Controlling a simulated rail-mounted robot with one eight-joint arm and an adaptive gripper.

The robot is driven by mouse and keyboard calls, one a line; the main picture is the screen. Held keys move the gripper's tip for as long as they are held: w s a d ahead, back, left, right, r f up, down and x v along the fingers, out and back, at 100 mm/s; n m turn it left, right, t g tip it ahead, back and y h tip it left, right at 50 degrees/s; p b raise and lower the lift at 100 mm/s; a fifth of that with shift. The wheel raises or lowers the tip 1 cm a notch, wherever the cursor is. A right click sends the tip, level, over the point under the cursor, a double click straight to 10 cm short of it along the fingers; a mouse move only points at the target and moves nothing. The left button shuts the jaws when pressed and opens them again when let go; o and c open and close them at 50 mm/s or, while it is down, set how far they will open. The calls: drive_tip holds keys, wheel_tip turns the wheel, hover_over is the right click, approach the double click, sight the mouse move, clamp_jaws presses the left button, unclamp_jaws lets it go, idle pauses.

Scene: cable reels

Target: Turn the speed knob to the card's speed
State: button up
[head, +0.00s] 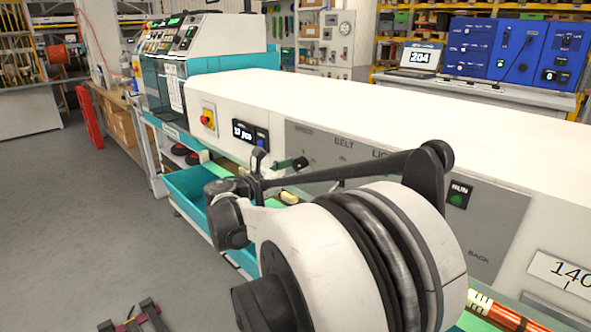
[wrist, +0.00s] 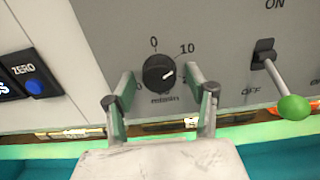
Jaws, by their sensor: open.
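The black speed knob (wrist: 158,74) sits on the grey panel in the wrist view, with "m/min" below it. Its white pointer line points right and slightly up, below the "10" mark; a "0" shows above the knob, and another label at its left is partly hidden by a finger. My gripper (wrist: 161,76) is open, with one fingertip on each side of the knob; I cannot tell whether they touch it. In the head view my arm hides the knob. A white card (head: 566,273) at the right edge reads "140" and is cut off; I cannot tell whether it gives the speed.
A toggle lever with a green tip (wrist: 291,105) sticks out right of the knob, between ON and OFF labels. A blue ZERO button (wrist: 36,87) is at the left. A counter display (head: 243,131), red stop button (head: 207,119) and green RUN button (head: 457,198) are on the machine.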

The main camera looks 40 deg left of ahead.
drive_tip(key=c, duration=1.1)
